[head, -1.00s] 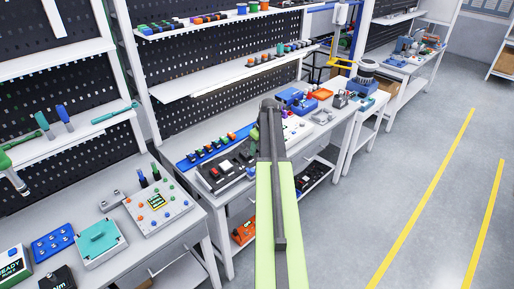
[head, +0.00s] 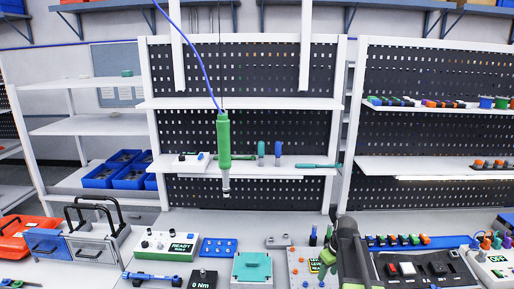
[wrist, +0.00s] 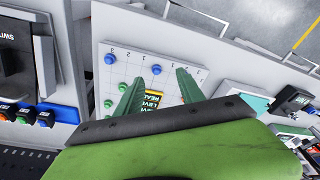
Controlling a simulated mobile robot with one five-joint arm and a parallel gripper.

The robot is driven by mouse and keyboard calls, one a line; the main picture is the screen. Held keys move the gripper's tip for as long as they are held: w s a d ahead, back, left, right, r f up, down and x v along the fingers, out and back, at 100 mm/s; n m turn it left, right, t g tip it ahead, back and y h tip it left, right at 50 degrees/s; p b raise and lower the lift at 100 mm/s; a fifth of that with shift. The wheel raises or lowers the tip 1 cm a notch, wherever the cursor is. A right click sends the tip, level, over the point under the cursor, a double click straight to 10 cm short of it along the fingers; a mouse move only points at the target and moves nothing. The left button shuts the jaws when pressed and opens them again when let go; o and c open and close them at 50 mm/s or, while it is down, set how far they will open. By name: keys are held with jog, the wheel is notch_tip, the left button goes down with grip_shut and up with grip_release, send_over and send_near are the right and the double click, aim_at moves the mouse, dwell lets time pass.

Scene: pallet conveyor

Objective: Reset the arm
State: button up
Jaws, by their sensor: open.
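My gripper (wrist: 158,88) shows in the wrist view as two green fingers spread apart, with nothing between them. Behind the fingers is a white panel (wrist: 135,62) with a grid, blue and green knobs and a small label reading "LEVEL". I cannot tell how far the fingertips are from it. In the head view, my dark arm rises from the bottom edge, right of centre, beside the same panel (head: 299,270). My fingers cannot be made out there.
A green screwdriver (head: 223,145) hangs on a blue cable above the bench. A READY box (head: 165,245), teal box (head: 252,268), blue tray (head: 218,247) and grey toolbox (head: 98,243) stand on the bench. A black switch unit (head: 420,268) is right of my arm.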

jog(key=s+a+f+b, duration=0.1)
jog(key=s+a+f, duration=0.1)
jog(key=s+a, duration=0.3)
jog(key=s+a+f+b, duration=0.1)
jog(key=s+a+f, duration=0.1)
jog(key=a, duration=0.5)
jog(key=s+a+m+g+h, duration=0.1)
jog(key=s+m, duration=0.4)
jog(key=s, duration=0.2)
jog(key=shift+s+g, duration=0.2)
jog(key=shift+g, duration=0.2)
jog(key=shift+d+r, duration=0.1)
jog(key=shift+d, duration=0.05)
